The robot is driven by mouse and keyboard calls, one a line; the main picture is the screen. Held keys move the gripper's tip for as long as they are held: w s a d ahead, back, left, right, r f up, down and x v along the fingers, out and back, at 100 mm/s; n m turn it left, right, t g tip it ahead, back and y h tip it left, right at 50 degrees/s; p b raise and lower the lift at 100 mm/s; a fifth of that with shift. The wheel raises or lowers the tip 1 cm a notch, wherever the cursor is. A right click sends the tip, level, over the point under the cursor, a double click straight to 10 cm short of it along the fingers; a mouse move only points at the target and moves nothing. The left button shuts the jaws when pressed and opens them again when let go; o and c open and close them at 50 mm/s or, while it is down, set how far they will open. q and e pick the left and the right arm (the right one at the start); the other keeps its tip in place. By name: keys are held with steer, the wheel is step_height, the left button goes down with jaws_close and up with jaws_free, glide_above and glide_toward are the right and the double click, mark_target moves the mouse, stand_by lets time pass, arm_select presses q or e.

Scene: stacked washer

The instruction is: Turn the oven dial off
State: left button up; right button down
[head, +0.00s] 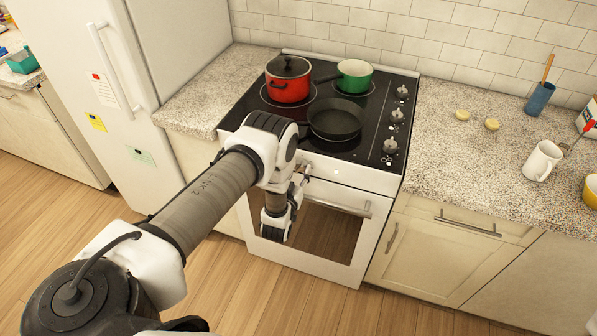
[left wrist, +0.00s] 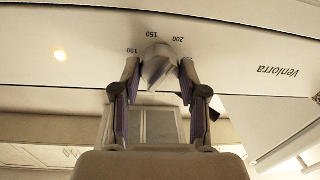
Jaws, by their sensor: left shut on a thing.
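The oven dial (left wrist: 156,72) is a pale knob on the oven's front panel, under the printed marks 100, 150 and 200 in the left wrist view. My left gripper (left wrist: 158,75) is shut on the dial, one finger on each side. The dial's pointer cannot be made out clearly. In the head view my left arm reaches to the front of the white oven (head: 381,182), and its wrist hides the dial and most of the fingers. A small round light (left wrist: 60,55) glows on the panel beside the dial. My right gripper is not in view.
A red pot (head: 288,88), a green pan (head: 354,76) and a dark pan (head: 335,119) stand on the black cooktop. The cooktop knobs (head: 396,116) line its right side. The oven door handle (head: 345,207) is below the panel. A white mug (head: 541,161) stands on the right counter.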

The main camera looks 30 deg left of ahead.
arm_select(q)
steer(key=n+b, duration=0.2)
steer(key=n, duration=0.1)
steer(key=shift+f, duration=0.1)
steer(key=n+b, duration=0.2)
steer(key=n, duration=0.2)
steer(key=shift+b, duration=0.4)
steer(key=n+b, duration=0.4)
steer(key=n, duration=0.1)
steer(key=shift+h, duration=0.3)
steer(key=n+h+b, duration=0.1)
steer(key=n+b, duration=0.7)
steer(key=b, duration=0.2)
steer(key=shift+a+f+n, duration=0.1)
steer(key=shift+a+n, duration=0.05)
steer(key=shift+n, duration=0.15)
steer(key=n+b, duration=1.6)
steer(key=b, duration=1.5)
steer(key=shift+s+n+t, duration=0.1)
steer(key=shift+n+t, duration=0.3)
